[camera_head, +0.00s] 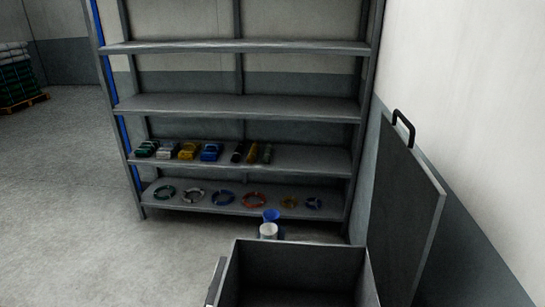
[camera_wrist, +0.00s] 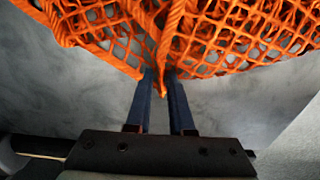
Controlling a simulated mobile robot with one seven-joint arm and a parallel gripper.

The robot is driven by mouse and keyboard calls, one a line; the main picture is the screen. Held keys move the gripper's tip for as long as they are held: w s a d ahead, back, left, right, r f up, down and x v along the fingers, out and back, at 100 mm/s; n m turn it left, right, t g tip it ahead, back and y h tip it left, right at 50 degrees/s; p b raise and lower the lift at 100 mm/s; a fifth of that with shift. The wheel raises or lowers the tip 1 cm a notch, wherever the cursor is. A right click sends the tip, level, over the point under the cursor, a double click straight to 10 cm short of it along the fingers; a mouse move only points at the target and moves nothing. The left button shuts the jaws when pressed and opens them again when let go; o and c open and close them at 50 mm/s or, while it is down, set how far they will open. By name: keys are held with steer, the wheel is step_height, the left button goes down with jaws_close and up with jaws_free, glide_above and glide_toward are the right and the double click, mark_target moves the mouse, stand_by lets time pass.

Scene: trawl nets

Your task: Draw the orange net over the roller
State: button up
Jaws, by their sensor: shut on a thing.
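The orange net (camera_wrist: 225,38) fills the top of the wrist view, with thick rope edges that gather to a point at my gripper. My gripper (camera_wrist: 162,80) is shut on the net, its two dark fingers on either side of a gathered orange strand. The mesh spreads away from the fingers to both sides and runs out of the picture at the top. Neither the net nor my gripper shows in the head view. I cannot make out the roller in either view.
In the head view a grey shelf rack (camera_head: 240,105) holds coiled rings and small coloured items. An open grey chest (camera_head: 300,246) with its raised lid (camera_head: 405,205) stands in front at the right.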

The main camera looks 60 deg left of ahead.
steer(key=shift+s+d+f, duration=0.2)
steer(key=shift+d+f, duration=0.1)
jaws_close()
step_height(320, 180, up, 7)
steer(key=p, duration=0.7)
steer(key=shift+w+a+r, duration=0.15)
steer(key=shift+a, duration=0.05)
